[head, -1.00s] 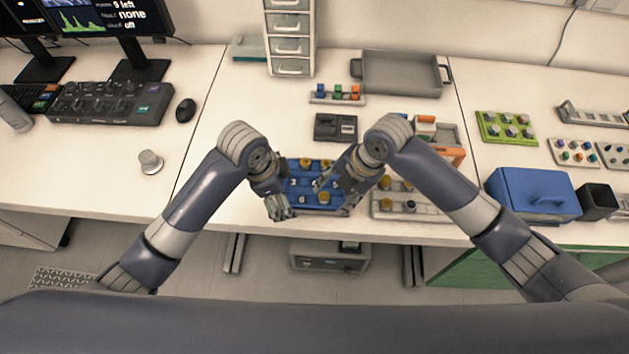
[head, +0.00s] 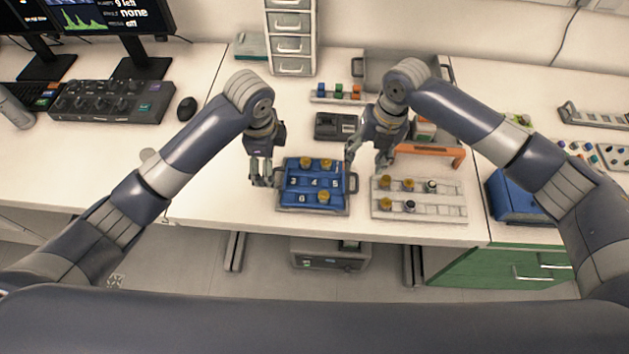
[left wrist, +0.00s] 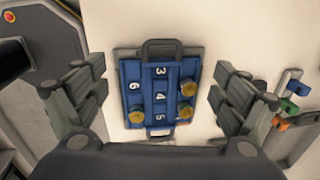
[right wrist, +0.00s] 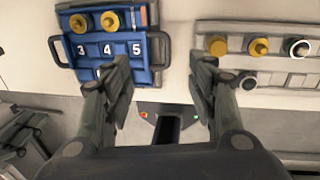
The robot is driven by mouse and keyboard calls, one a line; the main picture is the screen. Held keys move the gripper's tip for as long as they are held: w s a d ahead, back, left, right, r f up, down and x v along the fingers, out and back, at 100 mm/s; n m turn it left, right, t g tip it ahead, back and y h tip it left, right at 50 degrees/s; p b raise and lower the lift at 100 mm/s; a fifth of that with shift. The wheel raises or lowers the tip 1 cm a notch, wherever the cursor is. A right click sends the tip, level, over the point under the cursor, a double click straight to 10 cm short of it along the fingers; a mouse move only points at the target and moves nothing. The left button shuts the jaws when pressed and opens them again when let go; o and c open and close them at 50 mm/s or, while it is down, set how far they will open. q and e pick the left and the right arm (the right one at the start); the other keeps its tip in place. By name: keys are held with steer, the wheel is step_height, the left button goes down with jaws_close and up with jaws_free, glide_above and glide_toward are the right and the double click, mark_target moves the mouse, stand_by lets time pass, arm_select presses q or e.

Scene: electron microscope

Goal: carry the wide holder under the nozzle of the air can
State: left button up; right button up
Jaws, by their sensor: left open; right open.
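The wide holder is most likely the blue tray (head: 284,203), with a dark handle on each short side and numbered slots. It lies near the table's front edge and carries yellow-topped pieces at the back and front. It also shows in the left wrist view (left wrist: 132,70) and right wrist view (right wrist: 92,73). My left gripper (head: 262,181) is open and empty beside its left handle. My right gripper (head: 367,163) is open and empty near its right handle, toward the back. I cannot clearly identify the air can or its nozzle.
A pale rack (head: 420,211) with several small pieces stands right of the tray. An orange-fronted item (head: 430,150) and a dark box (head: 337,126) stand behind. A blue box (head: 512,205) is farther right. Table left of the tray is mostly clear.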

mark_target(301, 187)
arm_select(q)
steer(key=f, duration=0.3)
steer(key=w+f, duration=0.1)
steer(key=f, duration=0.5)
steer(key=shift+w+f, duration=0.15)
steer(key=shift+f, duration=0.15)
arm_select(e)
steer(key=f, duration=0.3)
steer(key=a+f, duration=0.1)
steer(key=f, duration=0.5)
steer(key=shift+a+f, duration=0.3)
steer(key=shift+a, duration=0.05)
arm_select(q)
steer(key=shift+c, duration=0.5)
arm_select(e)
steer(key=shift+c, duration=0.4)
arm_select(q)
steer(key=c, duration=0.9)
arm_select(e)
steer(key=c, duration=0.9)
arm_select(q)
steer(key=c, duration=0.5)
arm_select(e)
steer(key=shift+c, duration=0.9)
arm_select(q)
steer(key=shift+c, duration=0.8)
arm_select(e)
steer(key=shift+d, duration=0.15)
